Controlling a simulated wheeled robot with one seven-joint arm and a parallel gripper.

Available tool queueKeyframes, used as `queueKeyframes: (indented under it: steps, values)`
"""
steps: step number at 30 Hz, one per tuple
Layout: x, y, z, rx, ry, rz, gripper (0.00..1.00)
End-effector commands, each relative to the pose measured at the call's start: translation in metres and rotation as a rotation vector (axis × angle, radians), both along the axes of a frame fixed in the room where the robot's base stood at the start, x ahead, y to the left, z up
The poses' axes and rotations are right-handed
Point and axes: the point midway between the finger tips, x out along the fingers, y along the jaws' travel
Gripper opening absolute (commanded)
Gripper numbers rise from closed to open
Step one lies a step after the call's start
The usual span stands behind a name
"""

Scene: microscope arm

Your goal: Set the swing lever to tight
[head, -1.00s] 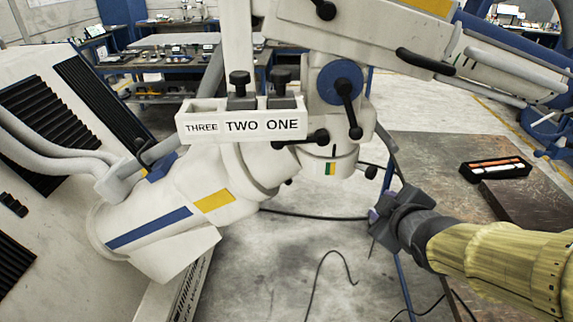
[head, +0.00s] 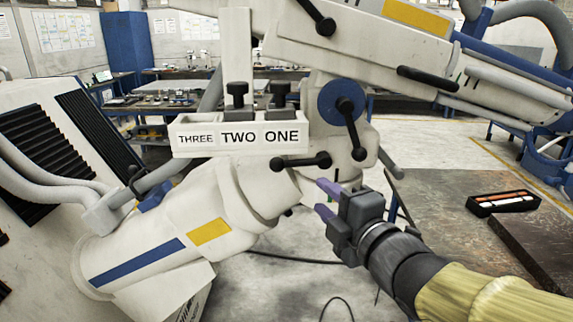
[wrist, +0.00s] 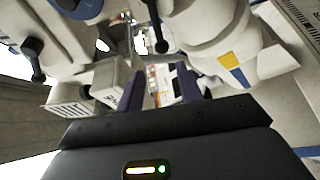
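The white microscope arm carries several black levers; no marking shows which one is the swing lever. One lever (head: 301,162) lies nearly level below the THREE TWO ONE box. Another lever (head: 350,122) hangs down from a blue disc, and a third lever (head: 320,18) is at the top. My gripper (head: 321,199) is below and right of the level lever, its purple fingers apart and pointing left, with nothing seen between them. In the wrist view, my gripper (wrist: 160,84) also shows empty. The lower collar is partly hidden behind my gripper.
The thick arm tube with a yellow patch (head: 209,231) slopes down at left. A dark workbench (head: 425,205) at right holds a black tray (head: 503,203). Benches (head: 170,98) stand behind. Open floor lies below my gripper.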

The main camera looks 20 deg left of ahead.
Motion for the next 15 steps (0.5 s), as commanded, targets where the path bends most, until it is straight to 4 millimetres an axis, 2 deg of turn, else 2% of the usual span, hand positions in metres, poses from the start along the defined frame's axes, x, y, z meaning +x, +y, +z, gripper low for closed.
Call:
queueKeyframes:
  steps: [15]
  values:
    - [0.054, 0.052, 0.000, -0.001, 0.002, 0.001, 0.36]
